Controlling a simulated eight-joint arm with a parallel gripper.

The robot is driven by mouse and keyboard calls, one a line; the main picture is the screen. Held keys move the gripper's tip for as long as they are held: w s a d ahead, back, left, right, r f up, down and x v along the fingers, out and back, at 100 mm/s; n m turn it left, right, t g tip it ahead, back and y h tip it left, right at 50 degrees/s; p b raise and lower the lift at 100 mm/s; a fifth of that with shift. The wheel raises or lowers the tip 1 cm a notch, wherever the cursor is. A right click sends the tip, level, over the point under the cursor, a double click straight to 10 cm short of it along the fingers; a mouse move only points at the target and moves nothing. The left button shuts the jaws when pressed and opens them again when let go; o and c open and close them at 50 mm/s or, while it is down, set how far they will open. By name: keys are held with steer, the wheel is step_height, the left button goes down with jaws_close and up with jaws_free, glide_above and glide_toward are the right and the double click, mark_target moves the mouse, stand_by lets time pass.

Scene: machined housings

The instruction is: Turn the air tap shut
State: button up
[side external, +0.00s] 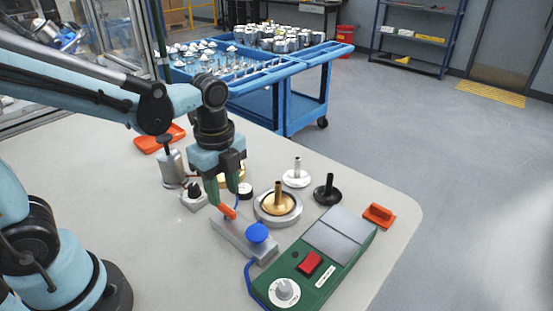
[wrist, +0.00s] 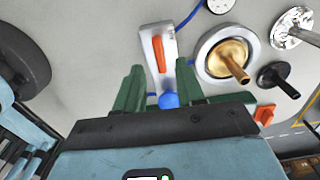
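The air tap is a grey block (side external: 240,238) with an orange lever (side external: 228,212) and a blue round knob (side external: 257,233). In the wrist view the orange lever (wrist: 160,52) lies roughly along the grey block (wrist: 152,40). The blue knob (wrist: 169,100) shows lower, between my fingers and partly hidden. My gripper (side external: 224,197) points down close to the lever's end of the block. Its green fingers (wrist: 160,75) are open, with the lever in the gap between the tips as seen from the wrist. I cannot tell whether a finger touches the lever.
A green control box (side external: 325,250) with a red switch and dial stands right of the tap. A brass part (side external: 278,198) sits in a round fixture beside it. White (side external: 297,175) and black (side external: 327,190) posts stand behind. A grey cylinder (side external: 172,168) is at left. Front-left table is clear.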

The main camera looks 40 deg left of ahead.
mark_target(226, 207)
step_height(226, 207, up, 8)
stand_by(0.5)
steer(key=a+f+n+t, duration=0.1)
steer(key=n+t, duration=0.1)
steer(key=n, duration=0.4)
steer(key=a+f+n+t, duration=0.1)
steer(key=n+t, duration=0.1)
steer(key=n, duration=0.4)
steer(key=a+f+n+t, duration=0.1)
steer(key=n+t, duration=0.2)
steer(key=n, duration=0.3)
steer(key=shift+s+a, duration=0.25)
steer(key=shift+s, duration=0.15)
